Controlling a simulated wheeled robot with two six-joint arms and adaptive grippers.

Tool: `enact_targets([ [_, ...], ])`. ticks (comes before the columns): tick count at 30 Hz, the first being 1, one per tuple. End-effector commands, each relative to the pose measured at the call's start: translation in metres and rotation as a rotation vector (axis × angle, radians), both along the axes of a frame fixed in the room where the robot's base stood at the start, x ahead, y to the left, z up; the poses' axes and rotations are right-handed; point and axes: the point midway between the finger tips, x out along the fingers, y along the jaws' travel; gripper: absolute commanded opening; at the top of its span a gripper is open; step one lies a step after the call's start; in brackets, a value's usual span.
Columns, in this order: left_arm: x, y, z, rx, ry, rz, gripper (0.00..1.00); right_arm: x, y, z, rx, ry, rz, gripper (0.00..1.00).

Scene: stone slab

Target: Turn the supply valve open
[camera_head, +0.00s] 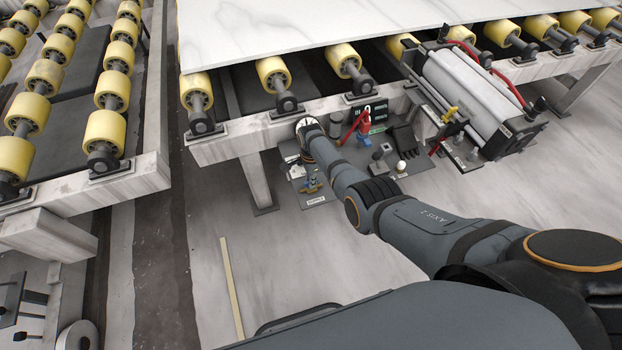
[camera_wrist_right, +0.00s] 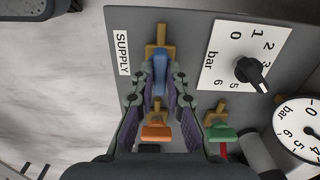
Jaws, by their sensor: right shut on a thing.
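The supply valve's blue lever (camera_wrist_right: 159,74) sits on a brass body (camera_wrist_right: 158,36) on a grey panel, beside the white SUPPLY label (camera_wrist_right: 123,52). In the right wrist view my right gripper (camera_wrist_right: 161,80) is shut on this lever, with one finger on each side of it. The lever lies roughly in line with the brass body in this view. In the head view my right arm reaches down to the panel, and its wrist partly covers the area; the white label (camera_head: 316,201) shows at the panel's edge. My left gripper is not in view.
An orange-handled valve (camera_wrist_right: 156,132) and a green-handled valve (camera_wrist_right: 222,133) sit close to the fingers. A bar dial with a black knob (camera_wrist_right: 251,72) and a round gauge (camera_wrist_right: 303,124) are to the right. A pale slab (camera_head: 300,25) rests on yellow rollers above.

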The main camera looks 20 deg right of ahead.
Motion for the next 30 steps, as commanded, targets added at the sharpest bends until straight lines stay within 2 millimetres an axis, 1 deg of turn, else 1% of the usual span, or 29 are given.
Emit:
enact_targets([
  [6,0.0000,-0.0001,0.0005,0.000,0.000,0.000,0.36,0.0003,-0.0006,0.0003,-0.001,-0.001,-0.039,0.00],
  [19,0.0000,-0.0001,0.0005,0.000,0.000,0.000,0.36,0.0004,-0.0006,0.0003,-0.001,-0.001,-0.046,0.00],
  [20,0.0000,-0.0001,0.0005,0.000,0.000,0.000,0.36,0.0004,-0.0007,0.0003,-0.001,-0.001,-0.046,0.16],
  [24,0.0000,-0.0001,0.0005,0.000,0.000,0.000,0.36,0.0003,-0.0005,0.0002,-0.001,-0.001,-0.046,0.35],
  [30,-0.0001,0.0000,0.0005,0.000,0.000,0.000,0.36,0.0002,-0.0003,0.0002,0.000,0.000,-0.045,0.36],
])
